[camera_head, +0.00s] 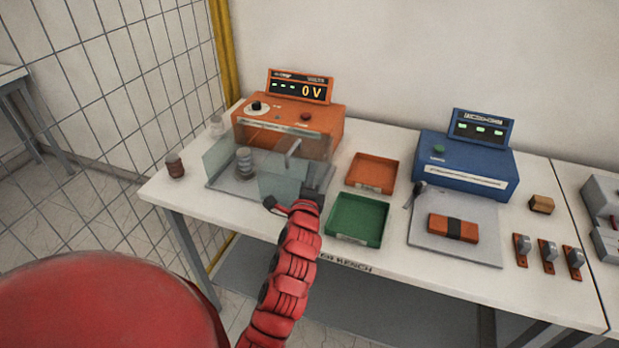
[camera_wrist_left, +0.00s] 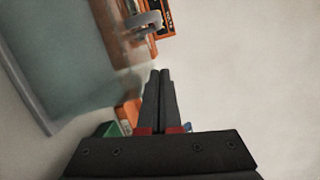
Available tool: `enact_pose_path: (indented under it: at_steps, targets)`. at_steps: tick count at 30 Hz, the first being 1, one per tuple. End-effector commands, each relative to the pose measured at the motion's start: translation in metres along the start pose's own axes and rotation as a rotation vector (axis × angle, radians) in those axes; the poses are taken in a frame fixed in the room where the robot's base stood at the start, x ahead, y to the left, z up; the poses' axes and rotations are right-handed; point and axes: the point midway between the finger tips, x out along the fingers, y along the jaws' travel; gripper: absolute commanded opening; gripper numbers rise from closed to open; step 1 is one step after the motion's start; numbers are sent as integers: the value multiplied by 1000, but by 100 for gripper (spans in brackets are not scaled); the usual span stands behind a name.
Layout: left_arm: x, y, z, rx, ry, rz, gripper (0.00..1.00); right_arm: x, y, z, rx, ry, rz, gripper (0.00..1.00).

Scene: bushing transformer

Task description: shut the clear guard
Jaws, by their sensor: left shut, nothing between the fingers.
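The clear guard (camera_head: 283,140) stands around a grey test plate in front of the orange voltage unit. Its upper panel stands raised against the unit's front, with a grey handle (camera_head: 293,150) near its right end. A grey ribbed bushing (camera_head: 245,163) stands inside, between the side panels. My left gripper (camera_head: 308,196) is at the guard's front right corner; its fingers are hard to make out there. In the left wrist view the fingers (camera_wrist_left: 161,75) are shut and empty, a clear panel (camera_wrist_left: 80,60) is to their left, and the grey handle (camera_wrist_left: 145,23) is beyond them. My right gripper is out of view.
The orange unit (camera_head: 312,118) reads 0 V. An orange tray (camera_head: 372,186) and a green tray (camera_head: 345,238) lie right of the guard. A brown jar (camera_head: 175,166) stands at the bench's left end. A blue unit (camera_head: 455,180) stands farther right.

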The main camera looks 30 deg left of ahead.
Motion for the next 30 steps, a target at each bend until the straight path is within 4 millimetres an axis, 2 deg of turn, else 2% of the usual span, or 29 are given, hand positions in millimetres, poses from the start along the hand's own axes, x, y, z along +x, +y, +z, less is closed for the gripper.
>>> enact_pose_path:
  at_steps: [1,3,6,9,15,30]
  targets:
    - [11,-5,1,-4,0,-2,0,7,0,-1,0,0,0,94]
    - [24,-2,2,-1,-2,3,0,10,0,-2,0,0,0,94]
    - [38,-6,4,-2,-1,-2,0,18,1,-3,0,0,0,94]
    - [40,-4,22,0,-2,2,0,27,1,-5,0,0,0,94]
    - [44,-2,36,-1,1,-3,0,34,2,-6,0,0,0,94]
    - [42,0,37,-1,3,-4,0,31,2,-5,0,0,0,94]
